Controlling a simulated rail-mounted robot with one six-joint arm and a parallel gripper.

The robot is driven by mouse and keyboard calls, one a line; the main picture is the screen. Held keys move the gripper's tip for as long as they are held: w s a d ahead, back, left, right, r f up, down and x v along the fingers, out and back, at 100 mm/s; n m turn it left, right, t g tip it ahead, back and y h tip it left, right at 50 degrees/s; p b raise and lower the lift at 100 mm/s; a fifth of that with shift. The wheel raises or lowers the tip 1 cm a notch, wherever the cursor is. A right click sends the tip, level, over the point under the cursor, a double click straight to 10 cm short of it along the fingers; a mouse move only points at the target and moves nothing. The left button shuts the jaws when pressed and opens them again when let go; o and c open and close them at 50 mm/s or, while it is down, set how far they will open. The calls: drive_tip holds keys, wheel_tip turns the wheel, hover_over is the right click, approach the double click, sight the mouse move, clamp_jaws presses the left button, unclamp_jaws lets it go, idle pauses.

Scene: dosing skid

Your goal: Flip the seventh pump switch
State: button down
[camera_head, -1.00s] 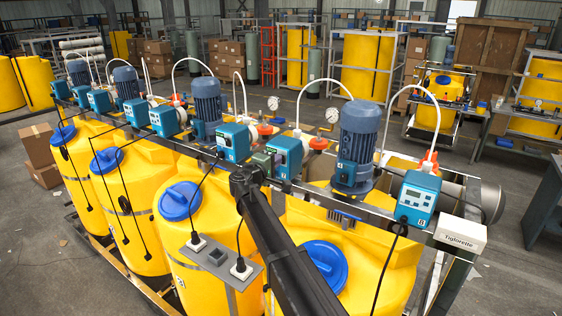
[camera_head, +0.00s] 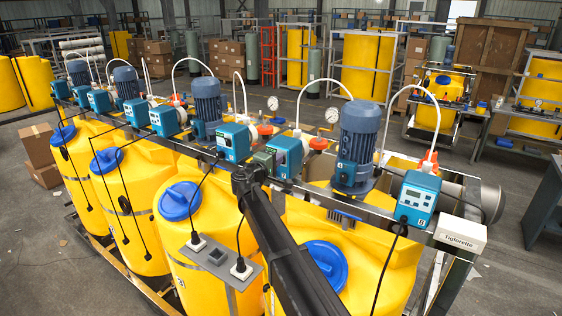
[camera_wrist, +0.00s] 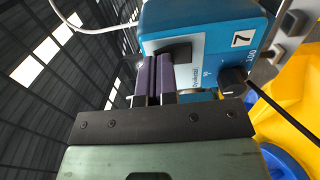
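In the wrist view, the seventh pump (camera_wrist: 205,45) is a blue box marked 7. A round black knob (camera_wrist: 233,80) with a cable beside it is at its lower right, and a dark block (camera_wrist: 178,52) shows on its left side. My gripper (camera_wrist: 154,62) has its two dark purple fingers together, just left of and close against the pump's face by the dark block; I cannot tell if they touch. In the head view, the pump (camera_head: 287,155) stands on the rail. My gripper (camera_head: 264,160) is just left of it, its fingertips hidden.
A blue pump marked 8 (camera_head: 417,197) is to the right, beyond a blue motor (camera_head: 358,145). Another pump (camera_head: 236,142) is close on the left. Yellow tanks (camera_head: 190,215) with blue lids stand below. A socket plate (camera_head: 215,258) with plugs hangs in front. White hoses arch above.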

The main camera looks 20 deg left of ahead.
drive_tip(key=shift+w+d, duration=0.1)
drive_tip(key=shift+w, duration=0.15)
drive_tip(key=v, duration=0.7)
idle(0.4)
